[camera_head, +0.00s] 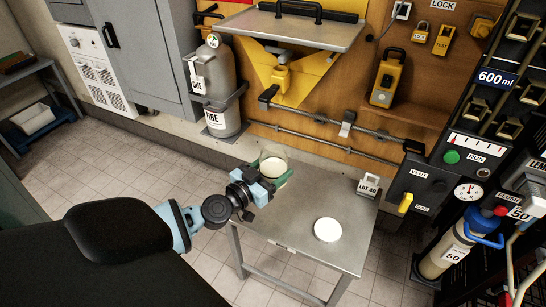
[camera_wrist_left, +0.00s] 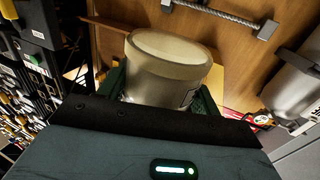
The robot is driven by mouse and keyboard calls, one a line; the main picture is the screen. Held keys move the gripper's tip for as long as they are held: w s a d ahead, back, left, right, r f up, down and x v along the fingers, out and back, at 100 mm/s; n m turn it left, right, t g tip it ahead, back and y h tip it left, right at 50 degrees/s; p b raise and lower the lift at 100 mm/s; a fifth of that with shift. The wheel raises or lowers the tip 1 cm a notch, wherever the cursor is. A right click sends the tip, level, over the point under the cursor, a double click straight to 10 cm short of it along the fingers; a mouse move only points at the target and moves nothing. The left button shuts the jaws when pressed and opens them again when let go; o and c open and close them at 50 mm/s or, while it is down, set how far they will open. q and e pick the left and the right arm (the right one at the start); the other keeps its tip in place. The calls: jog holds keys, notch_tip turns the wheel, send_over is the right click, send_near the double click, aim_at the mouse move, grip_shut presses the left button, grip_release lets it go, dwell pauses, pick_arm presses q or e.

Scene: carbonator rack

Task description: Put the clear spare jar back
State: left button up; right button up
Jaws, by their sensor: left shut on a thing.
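The clear jar (camera_head: 272,163), pale inside, is at the back left corner of the small grey table. I cannot tell whether its base touches the tabletop. My left gripper (camera_head: 274,181) reaches in from the left and is shut around the jar. In the left wrist view the jar (camera_wrist_left: 165,72) sits between the two dark green fingers (camera_wrist_left: 163,95), with its wide round rim towards the top of the picture. The fingers hide parts of its sides. My right gripper is not in view.
The grey table (camera_head: 285,222) carries a white round disc (camera_head: 327,230) and a "LOT 40" tag block (camera_head: 369,186). A dark panel with a gauge (camera_head: 468,192) and a blue-topped bottle (camera_head: 445,250) stand at the right. A grey cylinder (camera_head: 218,75) and rails (camera_head: 330,118) are behind.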

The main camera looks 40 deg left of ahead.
aim_at(273, 177)
pick_arm(q)
notch_tip(273, 177, down, 2)
jog(key=shift+b, duration=0.65)
jog(key=shift+f+b, duration=0.6)
jog(key=shift+f, duration=0.1)
jog(key=shift+f+b, duration=0.5)
jog(key=shift+f, duration=0.15)
jog(key=shift+f+b, duration=0.4)
jog(key=shift+f, duration=0.05)
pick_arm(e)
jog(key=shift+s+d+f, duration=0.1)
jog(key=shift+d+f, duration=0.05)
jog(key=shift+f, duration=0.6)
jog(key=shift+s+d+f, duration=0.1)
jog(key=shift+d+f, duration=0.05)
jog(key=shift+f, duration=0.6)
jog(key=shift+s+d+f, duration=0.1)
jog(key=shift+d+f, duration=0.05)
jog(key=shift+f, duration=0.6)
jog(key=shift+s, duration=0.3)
pick_arm(q)
jog(key=shift+f, duration=0.2)
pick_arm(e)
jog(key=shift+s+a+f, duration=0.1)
pick_arm(q)
jog(key=shift+r, duration=0.1)
